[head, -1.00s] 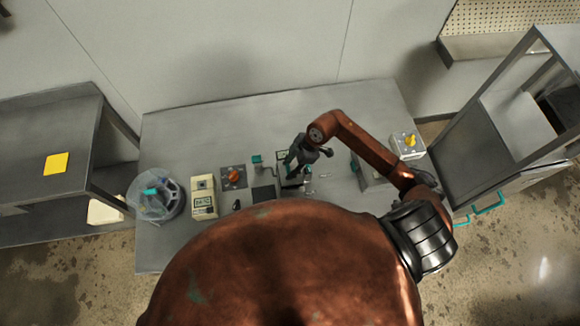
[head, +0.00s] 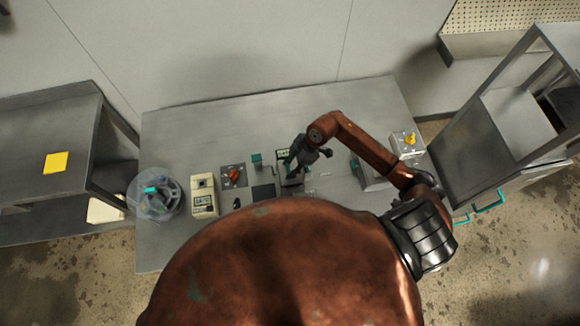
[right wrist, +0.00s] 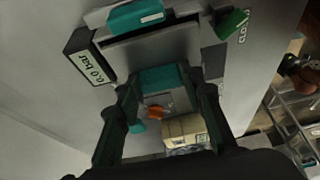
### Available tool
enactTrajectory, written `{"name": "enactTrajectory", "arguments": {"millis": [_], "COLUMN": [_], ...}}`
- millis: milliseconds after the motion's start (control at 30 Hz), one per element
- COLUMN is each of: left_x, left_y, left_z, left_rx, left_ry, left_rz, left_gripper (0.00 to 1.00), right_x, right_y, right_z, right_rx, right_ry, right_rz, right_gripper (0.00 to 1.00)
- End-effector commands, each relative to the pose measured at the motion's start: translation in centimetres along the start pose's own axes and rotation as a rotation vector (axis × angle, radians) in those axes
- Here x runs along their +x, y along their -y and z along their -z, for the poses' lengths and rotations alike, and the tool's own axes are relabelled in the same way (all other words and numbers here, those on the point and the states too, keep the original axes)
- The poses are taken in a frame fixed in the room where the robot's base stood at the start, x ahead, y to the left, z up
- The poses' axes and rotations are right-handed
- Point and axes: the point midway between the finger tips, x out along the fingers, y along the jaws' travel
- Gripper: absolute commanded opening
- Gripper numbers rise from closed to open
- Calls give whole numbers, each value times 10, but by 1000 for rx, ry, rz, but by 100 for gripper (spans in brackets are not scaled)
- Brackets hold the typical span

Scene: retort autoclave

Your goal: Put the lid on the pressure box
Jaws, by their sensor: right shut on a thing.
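My right gripper (head: 291,173) is over the middle of the table, low among the instruments, at a grey unit with a small lit display (head: 284,153). In the right wrist view its two dark fingers (right wrist: 165,85) close on a teal handle (right wrist: 161,78). The handle lies by a grey plate-like part (right wrist: 150,48); I cannot tell whether that is the lid or the pressure box. The display (right wrist: 90,66) there reads 0.0 bar. A teal block (right wrist: 137,15) with a white label is beyond the plate. My left gripper is out of view.
Left of the gripper stand an orange knob panel (head: 233,177), a beige meter (head: 203,197) and a clear round container (head: 152,207). A white box with a yellow knob (head: 408,143) is at the right. The table's back (head: 220,120) is clear.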

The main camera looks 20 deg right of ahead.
Motion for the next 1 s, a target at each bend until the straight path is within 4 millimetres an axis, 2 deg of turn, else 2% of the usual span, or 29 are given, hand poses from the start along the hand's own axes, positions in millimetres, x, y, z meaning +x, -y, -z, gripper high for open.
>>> {"name": "enactTrajectory", "arguments": {"millis": [600, 1000], "left_x": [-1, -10], "left_y": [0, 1], "left_z": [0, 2], "left_rx": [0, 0], "left_ry": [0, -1], "left_rz": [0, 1], "left_gripper": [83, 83], "right_x": [3, 0], "right_y": [0, 0], "right_z": [-1, 0], "right_rx": [-1, 0], "right_ry": [-1, -1], "right_rz": [0, 0], "right_gripper": [0, 0]}}
